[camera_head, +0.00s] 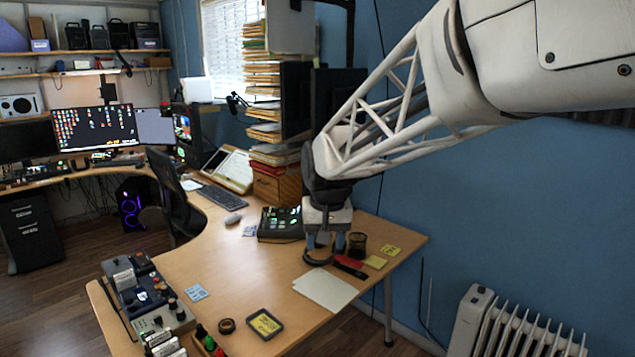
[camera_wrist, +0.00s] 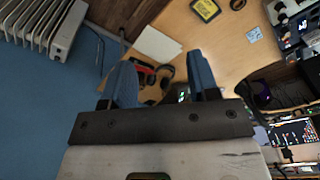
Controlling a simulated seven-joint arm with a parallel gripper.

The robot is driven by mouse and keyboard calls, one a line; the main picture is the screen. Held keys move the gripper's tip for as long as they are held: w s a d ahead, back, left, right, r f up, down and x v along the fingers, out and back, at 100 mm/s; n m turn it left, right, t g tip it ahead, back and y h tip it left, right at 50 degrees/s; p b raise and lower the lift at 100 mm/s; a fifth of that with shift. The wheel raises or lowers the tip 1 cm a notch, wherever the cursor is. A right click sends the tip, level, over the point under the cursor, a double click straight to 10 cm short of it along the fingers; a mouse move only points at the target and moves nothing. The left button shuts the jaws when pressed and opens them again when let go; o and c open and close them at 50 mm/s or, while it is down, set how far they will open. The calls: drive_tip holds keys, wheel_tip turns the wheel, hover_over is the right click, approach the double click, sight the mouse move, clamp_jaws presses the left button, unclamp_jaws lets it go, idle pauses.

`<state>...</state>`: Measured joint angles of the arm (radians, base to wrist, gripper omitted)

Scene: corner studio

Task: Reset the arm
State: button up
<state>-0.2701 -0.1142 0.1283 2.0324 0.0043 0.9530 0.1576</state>
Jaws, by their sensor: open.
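My gripper (camera_head: 324,240) is over the right end of the wooden desk (camera_head: 240,285), at the end of my white lattice arm. Its two blue fingers are spread apart, and I see nothing held between them. The wrist view shows the open fingers (camera_wrist: 162,75) with black headphones (camera_wrist: 165,73) on the desk in the gap between them. In the head view the headphones (camera_head: 318,260) show as a dark band just below the fingertips. I cannot tell how high the fingers are above them.
A dark mesh cup (camera_head: 357,245), red and black items (camera_head: 350,264), yellow notes (camera_head: 375,262) and white paper (camera_head: 325,289) lie close by. A control box (camera_head: 281,224) stands to the left, with a paper stack behind. A radiator (camera_head: 520,330) stands right. The desk's middle is clear.

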drive_tip(key=s+d+f, duration=0.1)
drive_tip(key=s+d, duration=0.4)
drive_tip(key=s, duration=0.5)
drive_tip(key=s+d+f+m, duration=0.1)
drive_tip(key=s+d, duration=0.5)
drive_tip(key=s, duration=0.4)
drive_tip(key=s+d+f+t, duration=0.1)
drive_tip(key=s+d+f, duration=0.1)
drive_tip(key=s+d, duration=0.4)
drive_tip(key=s, duration=0.4)
drive_tip(key=shift+h, duration=0.3)
